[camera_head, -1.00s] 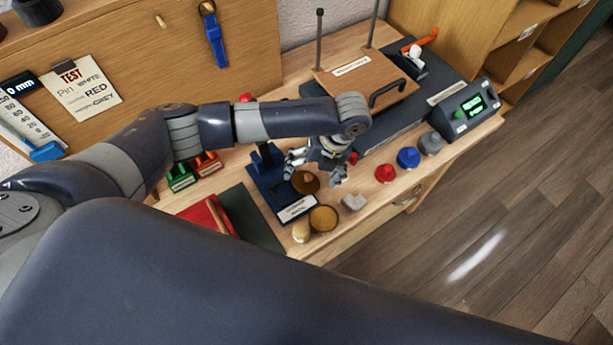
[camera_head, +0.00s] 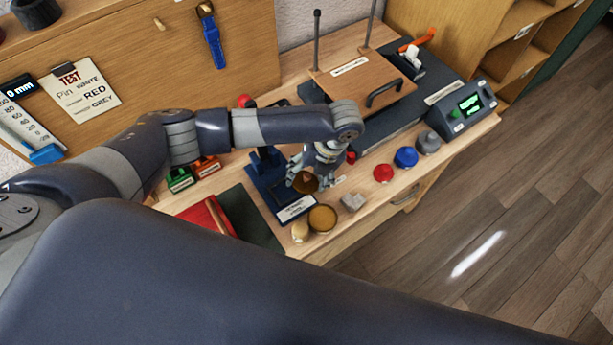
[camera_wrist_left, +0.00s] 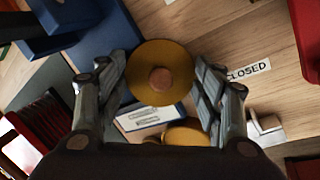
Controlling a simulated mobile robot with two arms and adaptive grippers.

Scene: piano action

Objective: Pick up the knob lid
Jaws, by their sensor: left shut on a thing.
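The knob lid (camera_head: 305,182) is a brown-gold disc with a small round knob in its middle. It also shows in the left wrist view (camera_wrist_left: 160,52), between the fingers. My left gripper (camera_head: 308,181) points down over the bench and is shut on the lid, one finger on each side of the disc in the left wrist view (camera_wrist_left: 160,75). I cannot tell whether the lid is clear of the surface below. A round golden container (camera_head: 322,218) stands just in front of it. My right gripper is not in view.
A blue stand (camera_head: 268,178) with a white label is close by on the left. A pale rounded piece (camera_head: 300,232) and a grey block (camera_head: 353,202) flank the golden container. Red (camera_head: 383,173), blue (camera_head: 406,157) and grey (camera_head: 428,143) knobs stand to the right.

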